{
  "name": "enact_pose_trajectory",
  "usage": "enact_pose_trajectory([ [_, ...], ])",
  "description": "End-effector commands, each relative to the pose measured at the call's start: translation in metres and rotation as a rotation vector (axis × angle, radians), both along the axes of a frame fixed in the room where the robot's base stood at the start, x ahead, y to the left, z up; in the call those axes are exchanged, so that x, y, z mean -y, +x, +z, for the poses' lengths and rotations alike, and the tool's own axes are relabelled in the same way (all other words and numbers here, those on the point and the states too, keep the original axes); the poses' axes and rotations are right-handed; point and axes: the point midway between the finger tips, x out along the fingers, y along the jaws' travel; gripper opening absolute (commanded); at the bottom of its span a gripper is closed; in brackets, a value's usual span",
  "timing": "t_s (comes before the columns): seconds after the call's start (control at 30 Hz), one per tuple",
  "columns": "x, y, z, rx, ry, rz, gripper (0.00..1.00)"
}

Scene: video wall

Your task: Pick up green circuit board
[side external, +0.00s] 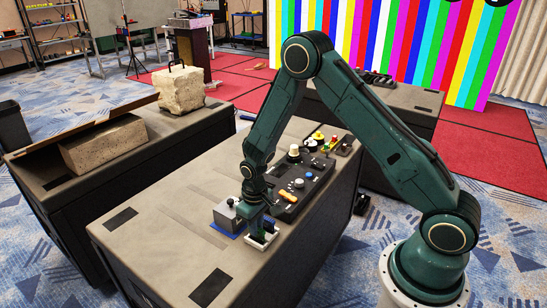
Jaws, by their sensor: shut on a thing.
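My gripper (260,232) points down at the front part of the middle table (160,222). It is shut on a small green piece (269,224), which I take to be the green circuit board. Its outline is too small and too covered by the gripper to make out. A small white block or holder (262,241) sits right below the fingertips. I cannot tell whether the board touches it.
A grey box with a black knob (226,214) stands on a blue mat (231,231) just left of my gripper. A black control panel (300,190) with knobs and buttons lies close behind it to the right. The table's left part is clear.

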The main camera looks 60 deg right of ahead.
Motion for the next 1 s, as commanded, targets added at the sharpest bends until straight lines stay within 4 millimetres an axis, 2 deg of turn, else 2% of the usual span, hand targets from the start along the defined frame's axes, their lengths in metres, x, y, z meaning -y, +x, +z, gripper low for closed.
enact_pose_trajectory([
  [1.0,0.0,0.0,0.036,0.0,0.0,0.0,0.01],
])
